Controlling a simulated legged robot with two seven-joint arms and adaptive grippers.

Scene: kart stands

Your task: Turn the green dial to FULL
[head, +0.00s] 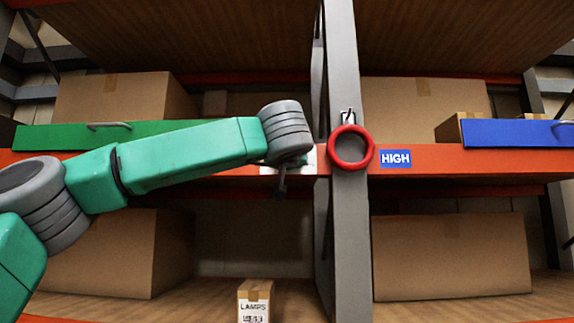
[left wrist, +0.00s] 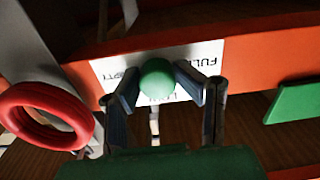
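The green dial (left wrist: 158,78) is a round knob on a white label plate (left wrist: 205,55) fixed to the orange beam, seen in the left wrist view. The word FULL shows at the plate's upper right; lettering at its left is partly covered. My left gripper (left wrist: 156,74) has a finger on each side of the dial, and the fingertips appear to press on it. Which mark the dial points to cannot be seen. In the head view my wrist hides the dial and most of the plate (head: 310,155). My right gripper is in neither view.
A red ring (head: 335,153) hangs on the grey upright (head: 343,230), close to my left wrist. A blue HIGH label (head: 395,158) is on the beam to its right. Green (head: 50,137) and blue (head: 515,133) panels and cardboard boxes (head: 450,255) line the shelves.

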